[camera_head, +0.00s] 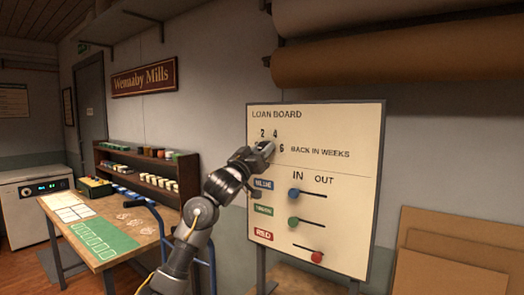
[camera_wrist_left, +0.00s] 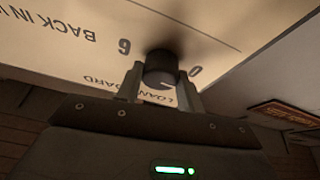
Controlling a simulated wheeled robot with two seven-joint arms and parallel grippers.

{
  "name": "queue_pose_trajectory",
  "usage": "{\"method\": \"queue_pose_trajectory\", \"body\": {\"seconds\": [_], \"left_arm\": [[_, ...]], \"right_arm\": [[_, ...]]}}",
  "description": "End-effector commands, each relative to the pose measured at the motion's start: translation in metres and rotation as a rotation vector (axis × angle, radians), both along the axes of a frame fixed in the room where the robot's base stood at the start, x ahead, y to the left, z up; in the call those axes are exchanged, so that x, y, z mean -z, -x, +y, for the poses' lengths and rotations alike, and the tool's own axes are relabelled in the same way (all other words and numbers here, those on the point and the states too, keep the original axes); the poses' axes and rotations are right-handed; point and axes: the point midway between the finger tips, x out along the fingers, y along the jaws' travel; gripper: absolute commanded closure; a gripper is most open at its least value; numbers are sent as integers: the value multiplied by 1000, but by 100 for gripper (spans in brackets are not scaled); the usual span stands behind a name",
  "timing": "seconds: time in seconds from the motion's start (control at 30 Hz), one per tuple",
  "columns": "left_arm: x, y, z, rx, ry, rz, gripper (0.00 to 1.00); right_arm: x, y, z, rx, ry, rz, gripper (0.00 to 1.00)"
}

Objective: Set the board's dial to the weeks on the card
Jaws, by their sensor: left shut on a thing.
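The loan board (camera_head: 340,125) stands upright with the numbers 2, 4 and 6 around its dial, beside "BACK IN WEEKS". My left gripper (camera_head: 264,151) is at the dial and hides it in the head view. In the left wrist view the dark round dial (camera_wrist_left: 160,66) sits between the two fingers of my left gripper (camera_wrist_left: 161,88), which is shut on it. No card with a readable number of weeks shows. My right gripper is not in view.
Below the dial, the blue slider (camera_head: 294,193) and green slider (camera_head: 293,221) are at the IN side, and the red slider (camera_head: 316,257) is toward OUT. A wooden table (camera_head: 129,213) with a green mat (camera_head: 101,238) stands left; brown panels (camera_head: 448,255) lean right.

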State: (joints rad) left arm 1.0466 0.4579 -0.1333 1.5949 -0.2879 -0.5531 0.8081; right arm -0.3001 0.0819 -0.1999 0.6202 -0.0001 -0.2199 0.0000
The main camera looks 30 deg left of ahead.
Motion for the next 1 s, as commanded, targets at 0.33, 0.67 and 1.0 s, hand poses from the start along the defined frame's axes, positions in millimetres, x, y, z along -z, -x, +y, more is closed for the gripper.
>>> {"method": "queue_pose_trajectory", "body": {"seconds": [0.33, 0.67, 1.0], "left_arm": [[-1, -1, 1, 0, -161, -20, 85], [-2, -1, 3, -1, -463, -61, 85], [-3, -1, 3, 0, -761, -103, 85]], "right_arm": [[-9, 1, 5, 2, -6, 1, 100], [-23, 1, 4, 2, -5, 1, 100], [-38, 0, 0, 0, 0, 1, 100]]}}
